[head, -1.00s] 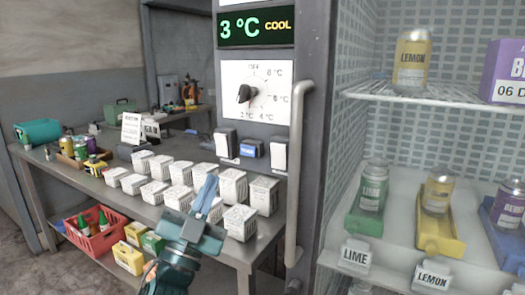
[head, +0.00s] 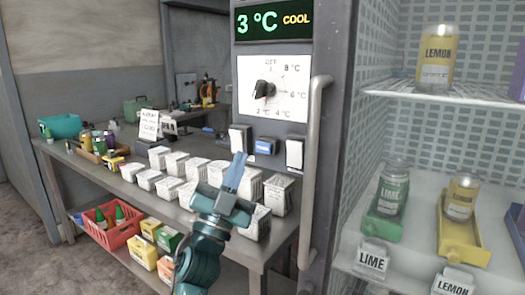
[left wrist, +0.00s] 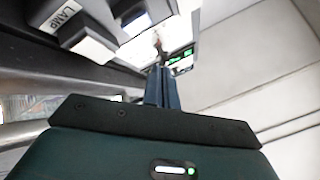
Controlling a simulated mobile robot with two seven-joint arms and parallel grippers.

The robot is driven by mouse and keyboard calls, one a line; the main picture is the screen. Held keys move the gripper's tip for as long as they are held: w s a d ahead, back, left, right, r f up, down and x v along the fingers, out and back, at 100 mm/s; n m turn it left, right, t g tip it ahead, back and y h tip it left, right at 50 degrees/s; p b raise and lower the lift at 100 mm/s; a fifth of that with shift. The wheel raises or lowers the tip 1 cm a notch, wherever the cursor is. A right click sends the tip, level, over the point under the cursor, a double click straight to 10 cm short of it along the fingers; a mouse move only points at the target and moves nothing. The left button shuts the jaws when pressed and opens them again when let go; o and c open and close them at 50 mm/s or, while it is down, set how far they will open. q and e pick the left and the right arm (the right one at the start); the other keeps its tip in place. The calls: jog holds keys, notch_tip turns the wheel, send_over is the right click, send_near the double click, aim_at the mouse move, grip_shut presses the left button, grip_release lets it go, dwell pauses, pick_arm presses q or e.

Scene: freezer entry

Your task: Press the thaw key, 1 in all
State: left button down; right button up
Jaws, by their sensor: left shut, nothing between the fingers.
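A small blue key (head: 266,146) sits on the grey post under the dial, between a white rocker switch on its left (head: 240,139) and another on its right (head: 294,153). Its lettering is too small to read. My left gripper (head: 238,162) is shut and empty, its fingers pointing up, with the tips just below and left of the blue key in the picture. I cannot tell the gap in depth. In the left wrist view the shut fingers (left wrist: 162,75) point toward the panel, and a switch labelled LAMP (left wrist: 68,18) shows at upper left. My right gripper is out of view.
A dial (head: 265,90) and a display (head: 272,19) reading 3 °C COOL are above the keys. A vertical handle (head: 314,165) stands right of them. Several white cartons (head: 178,163) crowd the bench. Shelves with cans are at right.

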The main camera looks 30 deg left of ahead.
aim_at(264, 147)
pick_arm(q)
jog(key=w, duration=0.4)
jog(key=shift+w+d+b, duration=0.15)
jog(key=shift+d+b, duration=0.05)
jog(key=shift+b, duration=0.2)
dwell(0.7)
dwell(0.8)
jog(key=shift+w, duration=0.2)
jog(key=shift+w, duration=0.25)
